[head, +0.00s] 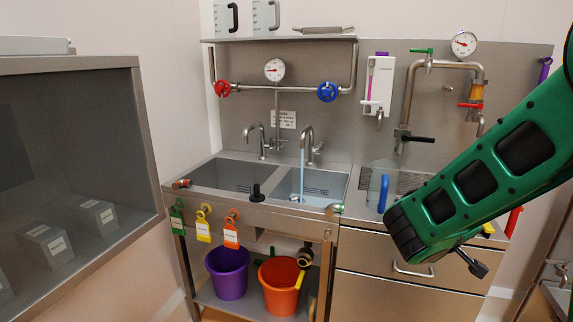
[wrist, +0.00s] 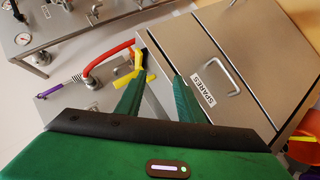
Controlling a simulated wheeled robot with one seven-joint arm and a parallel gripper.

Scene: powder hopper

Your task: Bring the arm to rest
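My green arm (head: 480,175) reaches in from the right in the head view, in front of the right part of the steel sink unit. My gripper (wrist: 158,78) shows in the wrist view with its two green fingers apart. Nothing is held between them. Past the fingers are a steel cabinet with a drawer labelled SPARES (wrist: 203,88) and a yellow handle (wrist: 130,70) by the left fingertip. I cannot tell whether that finger touches the handle. In the head view I cannot make out the fingers.
Water runs from a tap (head: 307,142) into the right basin. A clear jug with a blue handle (head: 383,192) stands beside my arm. Purple (head: 228,275) and orange (head: 279,290) buckets stand below. A red hose (wrist: 105,55) runs near my fingers. A grey cabinet (head: 150,150) is at left.

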